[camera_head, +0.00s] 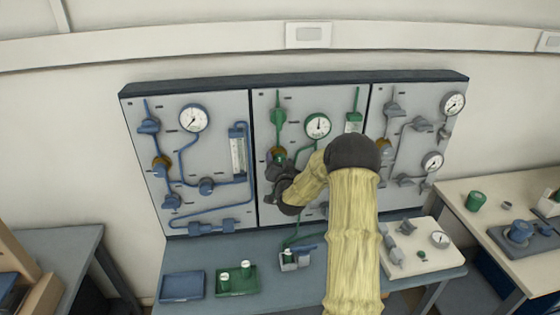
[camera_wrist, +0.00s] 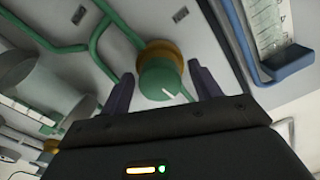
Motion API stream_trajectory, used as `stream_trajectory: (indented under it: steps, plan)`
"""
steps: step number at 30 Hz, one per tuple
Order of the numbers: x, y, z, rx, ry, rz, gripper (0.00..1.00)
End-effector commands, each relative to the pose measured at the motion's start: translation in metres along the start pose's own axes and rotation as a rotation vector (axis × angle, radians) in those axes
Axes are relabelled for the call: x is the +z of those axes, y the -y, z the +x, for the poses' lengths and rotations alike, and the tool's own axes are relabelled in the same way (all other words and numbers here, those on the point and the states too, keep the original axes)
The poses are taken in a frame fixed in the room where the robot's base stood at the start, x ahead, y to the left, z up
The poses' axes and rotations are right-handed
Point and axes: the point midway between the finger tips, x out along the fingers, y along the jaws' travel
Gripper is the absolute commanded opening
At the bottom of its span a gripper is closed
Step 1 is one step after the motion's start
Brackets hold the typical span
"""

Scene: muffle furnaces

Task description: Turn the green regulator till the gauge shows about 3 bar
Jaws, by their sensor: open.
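The green regulator is a round green knob (camera_wrist: 158,82) on a brass collar, with a white mark on its face. In the head view the regulator (camera_head: 278,155) is on the middle panel, just above my gripper (camera_head: 279,174). In the wrist view my gripper (camera_wrist: 162,88) is open, with one dark finger on each side of the knob. I cannot tell whether the fingers touch it. The green-rimmed gauge (camera_head: 318,126) is to the right of and above the regulator; its needle points roughly upward, but its numbers are too small to read.
Green pipes (camera_wrist: 99,40) run beside the knob. The left panel (camera_head: 215,165) has blue fittings, and the right panel (camera_head: 405,108) grey ones. Blue (camera_head: 168,297) and green (camera_head: 222,292) trays lie on the bench below. My arm hides part of the middle panel.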

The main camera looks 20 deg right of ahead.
Motion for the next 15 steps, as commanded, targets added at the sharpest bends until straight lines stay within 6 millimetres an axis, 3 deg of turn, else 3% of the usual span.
stream_trajectory:
  steps: [4, 11, 15]
  plan:
    - [0.0003, 0.0000, -0.0002, 0.000, 0.000, 0.000, 0.63]
    - [0.0002, -0.0001, -0.0003, 0.000, 0.000, 0.001, 0.18]
    - [0.0010, -0.0005, -0.0004, 0.000, 0.000, -0.002, 0.18]
